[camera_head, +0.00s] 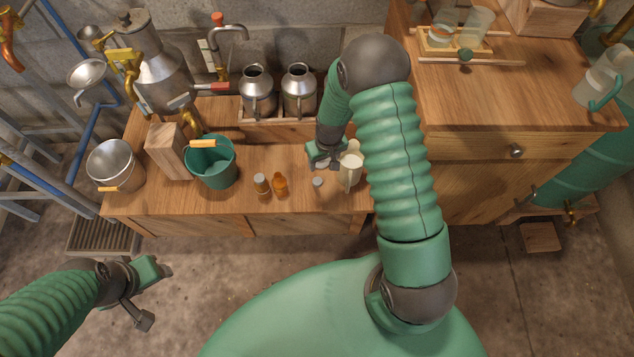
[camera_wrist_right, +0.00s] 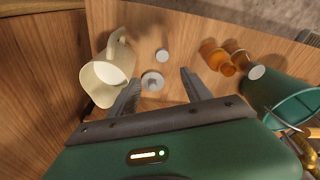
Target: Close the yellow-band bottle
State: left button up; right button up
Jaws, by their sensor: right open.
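Two amber bottles stand on the low bench: one with a white cap (camera_head: 261,184), the other with an uncapped amber mouth (camera_head: 280,184). Both show in the right wrist view, the capped one (camera_wrist_right: 240,57) beside the open one (camera_wrist_right: 213,55). I cannot make out a yellow band on either. A small pale round cap (camera_wrist_right: 162,55) lies on the bench. A second grey-white round piece (camera_wrist_right: 152,80) shows between the fingers of my right gripper (camera_wrist_right: 160,79). That gripper (camera_head: 323,160) is open over the bench, left of the cream jug. My left gripper (camera_head: 150,295) is open and empty over the floor.
The cream jug (camera_head: 350,172) stands close to my right gripper. A teal bucket (camera_head: 212,175) and wooden block (camera_head: 166,152) are left of the bottles. Two metal cans (camera_head: 298,92) stand behind. A taller wooden cabinet (camera_head: 490,100) rises at right. The bench front is clear.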

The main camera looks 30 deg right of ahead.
jog(key=b, duration=0.4)
send_over(318, 181)
jog(key=s, duration=0.1)
notch_tip(318, 181, down, 11)
jog(key=shift+s+d+f, duration=0.15)
jog(key=shift+f, duration=0.2)
jog(key=f+b, duration=0.1)
jog(key=w+f+b, duration=0.1)
jog(key=f, duration=0.3)
jog(key=shift+w+a+f+b, duration=0.15)
jog(key=shift+a+b, duration=0.1)
jog(key=shift+b, duration=0.15)
jog(key=shift+c, duration=0.5)
